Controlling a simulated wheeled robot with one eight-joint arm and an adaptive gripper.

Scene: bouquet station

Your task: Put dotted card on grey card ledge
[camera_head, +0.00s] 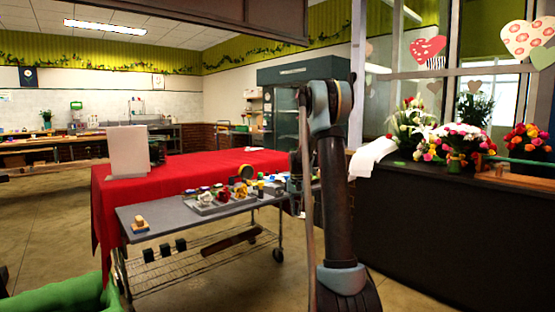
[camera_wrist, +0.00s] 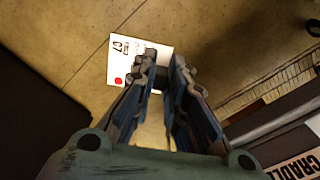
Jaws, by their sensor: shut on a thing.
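The dotted card (camera_wrist: 124,62) is white with a red dot and dark print, seen in the wrist view at the fingertips. My gripper (camera_wrist: 164,72) is shut on it, with the fingers covering its right part. The card is over the tan tiled floor. In the head view my gripper is mostly hidden by my arm at the right end of the grey cart, and I cannot make out the card there. I cannot pick out the grey card ledge with certainty in either view.
The grey cart (camera_head: 160,215) holds several small coloured items. A red-covered table (camera_head: 200,172) stands behind it. A dark counter (camera_head: 450,225) with bouquets is at the right. The wrist view shows a "CRADLE" label (camera_wrist: 298,167) at lower right. Floor is open at left.

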